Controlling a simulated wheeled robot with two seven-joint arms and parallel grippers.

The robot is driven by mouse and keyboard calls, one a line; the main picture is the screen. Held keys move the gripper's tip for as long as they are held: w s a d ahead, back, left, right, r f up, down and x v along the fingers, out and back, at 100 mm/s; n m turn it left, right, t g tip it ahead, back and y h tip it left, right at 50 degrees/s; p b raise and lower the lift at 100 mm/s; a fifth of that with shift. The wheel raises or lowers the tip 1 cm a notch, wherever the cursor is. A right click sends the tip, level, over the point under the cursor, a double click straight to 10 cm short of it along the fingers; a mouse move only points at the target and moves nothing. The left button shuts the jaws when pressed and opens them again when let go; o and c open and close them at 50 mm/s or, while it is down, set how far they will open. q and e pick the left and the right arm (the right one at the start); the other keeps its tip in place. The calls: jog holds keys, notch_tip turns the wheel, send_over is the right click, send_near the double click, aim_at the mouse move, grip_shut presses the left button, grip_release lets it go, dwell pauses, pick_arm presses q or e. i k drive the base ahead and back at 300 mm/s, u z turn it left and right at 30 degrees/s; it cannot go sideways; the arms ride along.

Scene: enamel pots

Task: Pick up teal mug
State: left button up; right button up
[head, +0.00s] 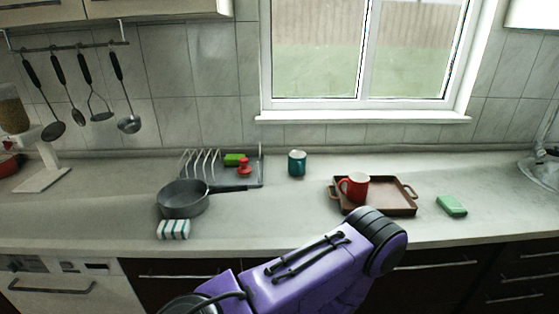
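The teal mug (297,163) stands upright on the counter near the back wall, below the left part of the window. It is clear of other things and fully visible, between the dish rack and the brown tray. Neither of my grippers shows in the head view. Only a purple arm link of mine shows, rising from the bottom edge to a dark joint at the counter's front edge.
A brown tray (404,209) with a red mug (355,187) stands right of the teal mug. A green sponge (452,205) lies farther right. A grey pan (182,200), dish rack (212,184) and striped cloth (173,230) are at left. Counter before the teal mug is clear.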

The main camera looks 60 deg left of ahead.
aim_at(298, 166)
jog(key=u, duration=0.75)
jog(key=i, duration=0.8)
jog(key=u, duration=1.25)
jog(key=i, duration=0.25)
jog(key=u, duration=0.1)
